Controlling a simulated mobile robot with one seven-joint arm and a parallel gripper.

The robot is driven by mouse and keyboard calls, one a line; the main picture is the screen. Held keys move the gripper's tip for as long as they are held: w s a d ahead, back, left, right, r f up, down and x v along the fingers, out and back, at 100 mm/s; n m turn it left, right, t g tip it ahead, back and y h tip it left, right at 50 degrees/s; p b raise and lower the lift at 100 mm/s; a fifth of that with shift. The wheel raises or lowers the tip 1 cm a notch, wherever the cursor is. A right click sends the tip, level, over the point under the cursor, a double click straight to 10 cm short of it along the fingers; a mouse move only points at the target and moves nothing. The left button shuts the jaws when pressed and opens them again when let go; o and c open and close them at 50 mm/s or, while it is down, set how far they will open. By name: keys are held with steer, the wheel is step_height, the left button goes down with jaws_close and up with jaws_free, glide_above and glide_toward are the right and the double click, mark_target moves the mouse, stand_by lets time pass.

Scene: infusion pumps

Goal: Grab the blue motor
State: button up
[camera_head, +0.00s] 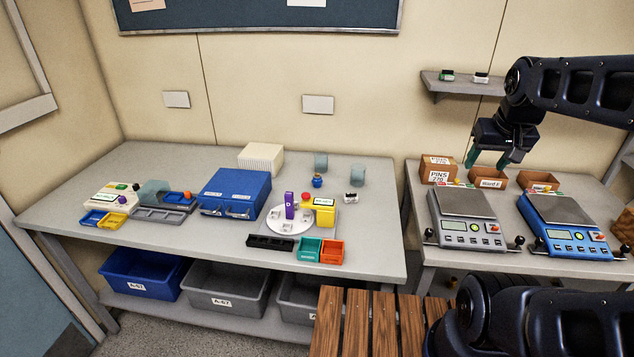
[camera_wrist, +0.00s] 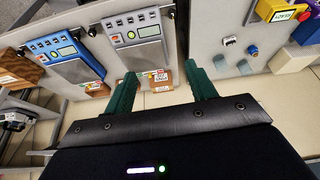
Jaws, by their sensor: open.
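The small blue motor (camera_head: 317,180) stands upright on the left grey table, behind the white round plate and just in front of a clear glass beaker. In the wrist view a small blue piece (camera_wrist: 252,51), which looks like the same motor, is at the upper right. My gripper (camera_head: 487,161) is open and empty, with green fingers pointing down. It hangs above the right table near the brown bins, well to the right of the motor and apart from it. Both fingers also show in the wrist view (camera_wrist: 162,75).
Two scales, grey (camera_head: 467,217) and blue (camera_head: 559,223), stand below my gripper. Near the motor are a small white-and-black part (camera_head: 351,197), a yellow box (camera_head: 320,212), a blue case (camera_head: 235,192) and a second beaker (camera_head: 357,173). A gap separates the tables.

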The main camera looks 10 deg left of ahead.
steer(key=w+a+r+n+g, duration=0.1)
steer(key=w+a+n, duration=0.25)
steer(key=w, duration=0.35)
steer(key=w+a+r+n, duration=0.1)
steer(key=w+a+n, duration=0.1)
steer(key=w+a, duration=0.35)
steer(key=n+g, duration=0.4)
steer(key=n, duration=1)
glide_above(317, 174)
steer(key=f, duration=2.4)
steer(key=shift+w+d+f, duration=0.1)
steer(key=shift+w+f, duration=0.05)
steer(key=shift+w, duration=0.1)
steer(key=shift+f, duration=0.55)
step_height(317, 174, down, 10)
steer(key=shift+s+f, duration=0.1)
